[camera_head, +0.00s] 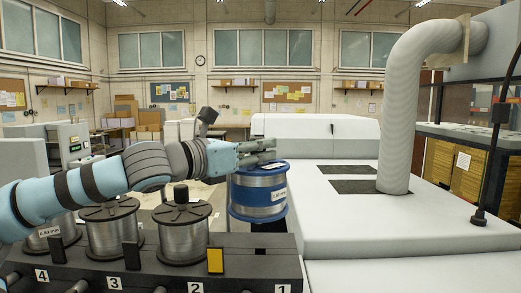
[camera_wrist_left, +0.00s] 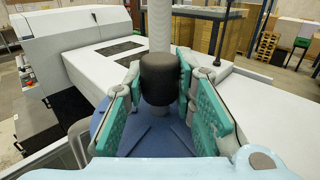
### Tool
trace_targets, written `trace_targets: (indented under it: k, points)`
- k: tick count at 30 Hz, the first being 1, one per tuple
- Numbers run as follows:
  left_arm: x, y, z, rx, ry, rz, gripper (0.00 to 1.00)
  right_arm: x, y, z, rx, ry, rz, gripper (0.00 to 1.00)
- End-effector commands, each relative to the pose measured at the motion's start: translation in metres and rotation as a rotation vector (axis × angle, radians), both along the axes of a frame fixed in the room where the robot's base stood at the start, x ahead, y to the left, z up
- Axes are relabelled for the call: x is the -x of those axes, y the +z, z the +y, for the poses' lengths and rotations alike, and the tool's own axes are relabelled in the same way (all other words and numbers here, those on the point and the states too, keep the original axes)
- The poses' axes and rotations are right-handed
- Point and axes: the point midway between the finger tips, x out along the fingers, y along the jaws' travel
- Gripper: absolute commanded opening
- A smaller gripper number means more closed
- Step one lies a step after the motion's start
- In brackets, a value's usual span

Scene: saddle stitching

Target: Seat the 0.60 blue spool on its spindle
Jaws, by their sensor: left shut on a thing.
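The blue spool (camera_head: 257,191) has blue flanges, silver wire and a white label too small to read surely. It hangs slightly tilted, apparently above station 1 of the dark spool bench (camera_head: 243,246). My left gripper (camera_head: 262,152) is at its top, shut on it. In the left wrist view the green finger pads (camera_wrist_left: 159,100) stand on both sides of a black knob (camera_wrist_left: 160,78) above the blue flange (camera_wrist_left: 145,137). The station 1 spindle cannot be made out. My right gripper is not in view.
Grey-flanged spools stand at station 2 (camera_head: 183,237), station 3 (camera_head: 112,232) and station 4. A yellow tab (camera_head: 216,261) stands by station 2. A white machine (camera_head: 390,212) with a thick grey duct (camera_head: 402,115) lies behind and right of the bench.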

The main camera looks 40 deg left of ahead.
Motion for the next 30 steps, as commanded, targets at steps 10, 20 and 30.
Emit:
trace_targets:
  k: [10, 20, 30]
  points:
    - [0.0, -0.03, 0.0, -0.001, -0.001, -0.006, 0.0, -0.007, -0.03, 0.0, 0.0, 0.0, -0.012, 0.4]
    - [0.0, -0.056, 0.0, -0.001, -0.001, -0.006, 0.0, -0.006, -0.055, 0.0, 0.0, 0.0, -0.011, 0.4]
    - [0.0, -0.056, 0.0, -0.002, -0.001, -0.006, 0.0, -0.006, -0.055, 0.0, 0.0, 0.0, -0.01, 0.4]
